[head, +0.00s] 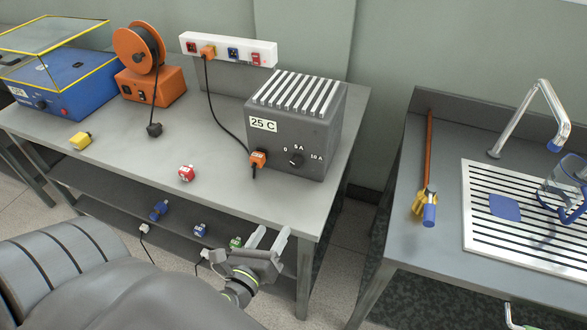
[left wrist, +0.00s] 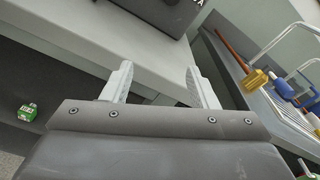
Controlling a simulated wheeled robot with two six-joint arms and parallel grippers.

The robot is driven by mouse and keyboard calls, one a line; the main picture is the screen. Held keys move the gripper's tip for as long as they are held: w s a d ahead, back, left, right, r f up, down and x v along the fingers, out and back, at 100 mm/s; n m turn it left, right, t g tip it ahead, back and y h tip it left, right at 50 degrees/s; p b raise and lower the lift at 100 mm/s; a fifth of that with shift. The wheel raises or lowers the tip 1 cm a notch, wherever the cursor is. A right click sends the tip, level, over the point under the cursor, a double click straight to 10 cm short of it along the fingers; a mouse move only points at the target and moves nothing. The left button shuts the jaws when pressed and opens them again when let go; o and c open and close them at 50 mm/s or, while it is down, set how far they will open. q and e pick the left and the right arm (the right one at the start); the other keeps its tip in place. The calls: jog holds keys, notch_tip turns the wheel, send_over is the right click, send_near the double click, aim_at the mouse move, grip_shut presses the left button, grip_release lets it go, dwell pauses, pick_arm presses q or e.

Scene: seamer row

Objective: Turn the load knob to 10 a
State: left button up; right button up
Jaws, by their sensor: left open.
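The load knob (head: 296,160) is a small black dial on the front of a grey finned box (head: 313,145) labelled 25 C. Marks 0, 5 A and 10 A arc around it; its pointer is too small to read. My left gripper (head: 268,237) is open and empty near the bench's front edge, below and in front of the box, apart from the knob. In the left wrist view its two fingers (left wrist: 160,85) stand apart, with the lower part of the box (left wrist: 160,12) beyond them. The knob itself does not show there. My right gripper is not in view.
An orange plug (head: 257,159) with a cable sits on the box front, left of the knob. A red block (head: 186,173) and a black plug (head: 154,130) lie on the bench (head: 215,150). A sink bench (head: 440,235) stands right, across a gap.

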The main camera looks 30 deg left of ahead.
pick_arm(q)
notch_tip(320, 180, up, 4)
jog(key=a+n, duration=0.1)
jog(key=n, duration=0.3)
jog(key=t+p, duration=0.1)
jog(key=p, duration=0.2)
send_near(295, 165)
jog(key=shift+y, duration=0.4)
jog(key=x, duration=0.3)
jog(key=p+x, duration=0.1)
jog(key=x, duration=0.3)
jog(key=shift+w+d, duration=0.1)
jog(key=shift+d, duration=0.15)
jog(key=shift+w+a, duration=0.2)
jog(key=shift+w, duration=0.5)
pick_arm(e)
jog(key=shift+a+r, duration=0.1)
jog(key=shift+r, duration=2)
pick_arm(q)
jog(key=c, duration=1)
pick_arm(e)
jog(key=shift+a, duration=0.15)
